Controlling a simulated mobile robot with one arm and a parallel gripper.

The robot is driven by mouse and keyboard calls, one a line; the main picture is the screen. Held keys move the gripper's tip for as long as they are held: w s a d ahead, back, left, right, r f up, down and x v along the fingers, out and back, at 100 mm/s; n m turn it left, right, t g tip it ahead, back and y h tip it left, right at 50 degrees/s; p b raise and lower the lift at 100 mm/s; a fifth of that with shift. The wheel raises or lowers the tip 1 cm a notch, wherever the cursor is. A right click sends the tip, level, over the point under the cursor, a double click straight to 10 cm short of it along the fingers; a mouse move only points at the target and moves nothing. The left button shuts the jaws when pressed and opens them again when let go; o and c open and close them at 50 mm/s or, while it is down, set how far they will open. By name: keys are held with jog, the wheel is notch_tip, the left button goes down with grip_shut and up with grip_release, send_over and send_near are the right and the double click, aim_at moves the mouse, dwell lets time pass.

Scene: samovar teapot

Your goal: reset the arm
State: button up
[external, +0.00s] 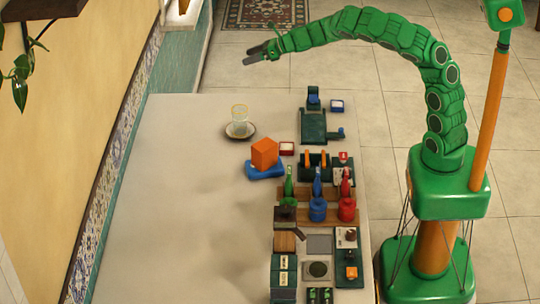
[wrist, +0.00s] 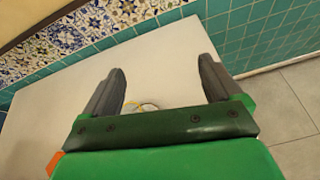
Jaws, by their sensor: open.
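My gripper (external: 262,53) is at the end of my green arm, raised in the air around the far end of the pale table in the external view. In the wrist view my gripper (wrist: 163,88) shows two dark fingers spread wide with nothing between them. My arm arches up from its base at the right and reaches left. A glass (external: 239,114) stands on a saucer (external: 240,131) on the table. In the wrist view a small part of the glass and saucer shows low between the fingers, mostly hidden by my gripper.
An orange block (external: 264,152) sits on a blue piece (external: 265,170) near the middle of the table (external: 170,200). Several bottles, including a red one (external: 347,205), and small stations line the table's right side. Its left half is clear. A tiled wall runs along the left.

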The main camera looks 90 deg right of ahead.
jog(key=s+d+r+m+h, duration=0.25)
jog(key=r+m+h, duration=0.25)
jog(key=r+m, duration=0.35)
jog(key=s+a+r+m+g+h, duration=0.3)
jog(key=s+r+m+g, duration=0.1)
jog(key=s+m, duration=0.55)
jog(key=s+a+f+m+g+y, duration=0.3)
jog(key=s+a+m, duration=0.2)
jog(key=s+a, duration=0.45)
jog(key=s+a+f+m+g+y, duration=0.2)
jog(key=s+a+f+m, duration=0.2)
jog(key=s+a, duration=0.5)
jog(key=s+a+f+m+g+y, duration=0.3)
jog(key=s+a+m, duration=0.3)
jog(key=a, duration=0.5)
jog(key=s+a+g, duration=0.2)
jog(key=s+a, duration=0.2)
jog(key=s, duration=1.1)
jog(key=shift+s+f+m+g, duration=0.15)
jog(key=shift+s+m+g, duration=0.15)
jog(key=shift+g, duration=0.1)
jog(key=shift+a, duration=0.1)
